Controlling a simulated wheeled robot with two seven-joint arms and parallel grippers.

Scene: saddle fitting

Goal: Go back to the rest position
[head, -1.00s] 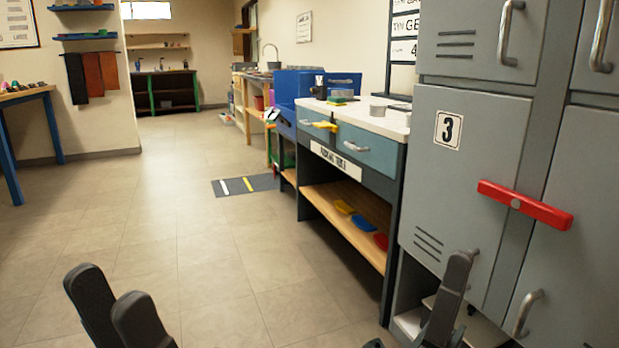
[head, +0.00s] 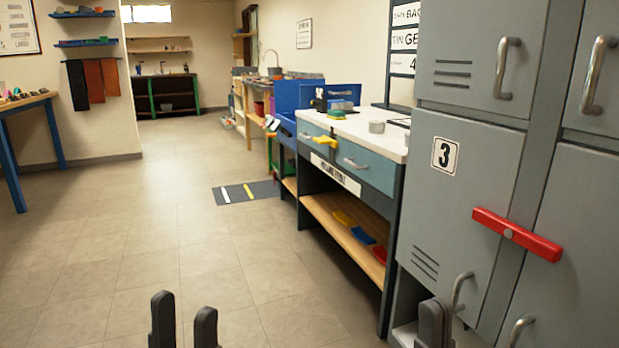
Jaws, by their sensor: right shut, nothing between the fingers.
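My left gripper (head: 184,318) shows at the bottom of the head view, left of the middle. Its two dark fingers point up and stand apart with only floor between them, so it is open and empty. My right gripper (head: 435,322) shows at the bottom right, in front of the lower part of the grey locker (head: 462,200). Its fingers are together and nothing shows between them. Both arms are below the picture, out of sight.
A workbench (head: 350,165) with teal drawers and a lower wooden shelf stands left of the lockers. A red bar (head: 516,234) crosses the locker doors. A blue-legged table (head: 12,160) is at far left. The tiled floor (head: 130,230) is open, with a dark mat (head: 245,193).

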